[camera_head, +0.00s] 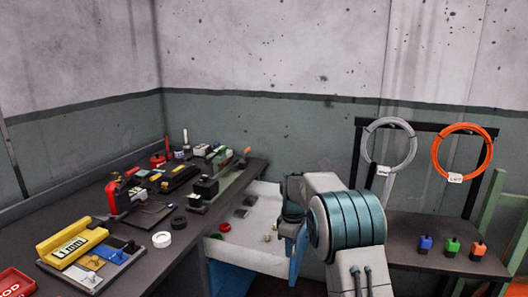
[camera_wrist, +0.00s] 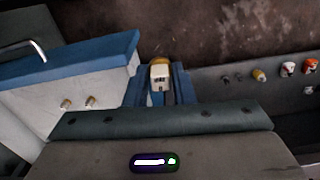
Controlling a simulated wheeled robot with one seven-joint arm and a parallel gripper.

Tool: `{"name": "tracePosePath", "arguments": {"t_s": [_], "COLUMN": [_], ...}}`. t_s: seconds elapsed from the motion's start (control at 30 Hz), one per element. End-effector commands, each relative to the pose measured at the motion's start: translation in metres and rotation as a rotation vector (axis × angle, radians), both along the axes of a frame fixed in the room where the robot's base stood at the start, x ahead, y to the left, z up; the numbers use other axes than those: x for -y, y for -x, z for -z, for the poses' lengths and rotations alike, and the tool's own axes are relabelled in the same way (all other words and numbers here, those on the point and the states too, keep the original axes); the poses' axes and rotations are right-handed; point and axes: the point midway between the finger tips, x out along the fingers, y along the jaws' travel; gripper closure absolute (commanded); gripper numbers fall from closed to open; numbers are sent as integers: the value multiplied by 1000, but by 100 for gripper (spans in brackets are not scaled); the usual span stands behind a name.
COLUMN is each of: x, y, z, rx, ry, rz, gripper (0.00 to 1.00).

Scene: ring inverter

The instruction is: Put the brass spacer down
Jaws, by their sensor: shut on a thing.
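My gripper (camera_wrist: 160,88) is in the wrist view, its two blue fingers shut on a small block-like thing, pale cream with a tan top, which I take to be the brass spacer (camera_wrist: 160,76). The grip hides its lower part. Two small brass-coloured pieces (camera_wrist: 78,103) stand on the white floor of the open drawer (camera_wrist: 35,125), left of the gripper. In the head view my arm reaches over the right side of the white drawer (camera_head: 240,232); my fingertips and the held thing are hidden there.
The drawer's blue front (camera_wrist: 100,62) with its metal handle (camera_wrist: 38,50) lies left of my gripper. Several small pieces (camera_wrist: 289,68) stand on a dark surface at right. The bench (camera_head: 150,215) holds tools; a side table (camera_head: 410,235) carries three coloured blocks.

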Motion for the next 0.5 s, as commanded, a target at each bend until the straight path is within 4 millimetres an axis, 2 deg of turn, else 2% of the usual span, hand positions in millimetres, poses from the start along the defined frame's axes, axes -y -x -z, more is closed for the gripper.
{"name": "tracePosePath", "arguments": {"t_s": [0.03,0.33,0.5], "x": [6,23,37], "y": [2,15,30], "z": [13,65,115], "rx": [-4,-5,-7], "ry": [1,-1,-1], "rz": [41,307,551], "gripper": [100,100,100]}}
